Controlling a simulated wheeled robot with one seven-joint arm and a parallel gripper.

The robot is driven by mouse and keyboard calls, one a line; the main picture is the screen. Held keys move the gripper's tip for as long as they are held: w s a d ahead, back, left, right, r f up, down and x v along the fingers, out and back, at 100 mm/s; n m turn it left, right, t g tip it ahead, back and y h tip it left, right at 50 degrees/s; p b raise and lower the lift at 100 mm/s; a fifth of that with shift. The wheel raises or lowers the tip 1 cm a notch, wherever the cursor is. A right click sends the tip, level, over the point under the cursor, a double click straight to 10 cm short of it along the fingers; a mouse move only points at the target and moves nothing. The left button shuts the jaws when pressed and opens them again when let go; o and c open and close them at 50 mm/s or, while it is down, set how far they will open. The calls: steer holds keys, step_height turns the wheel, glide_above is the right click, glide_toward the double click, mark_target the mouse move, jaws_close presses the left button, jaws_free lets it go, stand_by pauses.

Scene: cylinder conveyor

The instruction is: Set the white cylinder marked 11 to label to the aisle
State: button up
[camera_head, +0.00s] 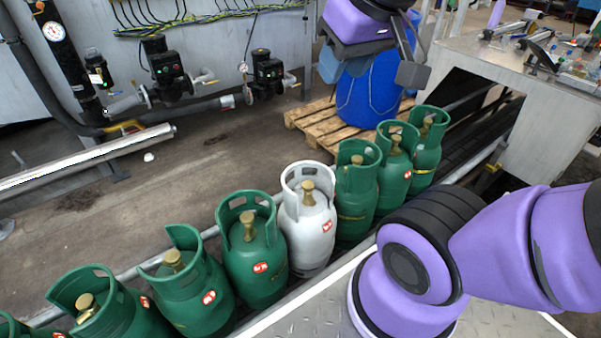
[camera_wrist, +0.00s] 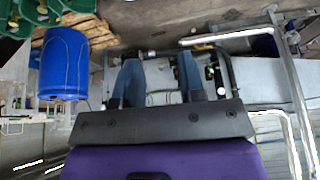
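The white cylinder (camera_head: 306,240) stands upright in a row of green cylinders on the conveyor in the head view. It has a brass valve inside its collar and a small red-and-white tag whose number is too small to read. My gripper (camera_head: 371,72) is at the top of the head view, in front of the blue barrel, well above and beyond the white cylinder. Its two fingers are spread with nothing between them. They also show apart and empty in the wrist view (camera_wrist: 158,65), where I cannot make out the white cylinder.
Green cylinders stand close on both sides, such as one to the left (camera_head: 262,262) and one to the right (camera_head: 354,205). A blue barrel (camera_head: 368,100) stands on a wooden pallet (camera_head: 308,122). Bare floor (camera_head: 200,185) lies behind the row. A cluttered workbench (camera_head: 500,55) is at right.

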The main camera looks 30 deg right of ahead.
steer(key=w+d+f+m+g, duration=0.1)
steer(key=w+f+m, duration=0.1)
steer(key=w, duration=0.5)
steer(key=w+d+f+m+g, duration=0.1)
steer(key=w+f+m, duration=0.1)
steer(key=w, duration=0.5)
steer(key=m+g, duration=0.3)
steer(key=m, duration=0.8)
glide_above(294, 164)
step_height(294, 164, down, 36)
steer(key=shift+r, duration=0.1)
step_height(294, 164, down, 2)
step_height(294, 164, down, 10)
steer(key=shift+r, duration=0.25)
jaws_close()
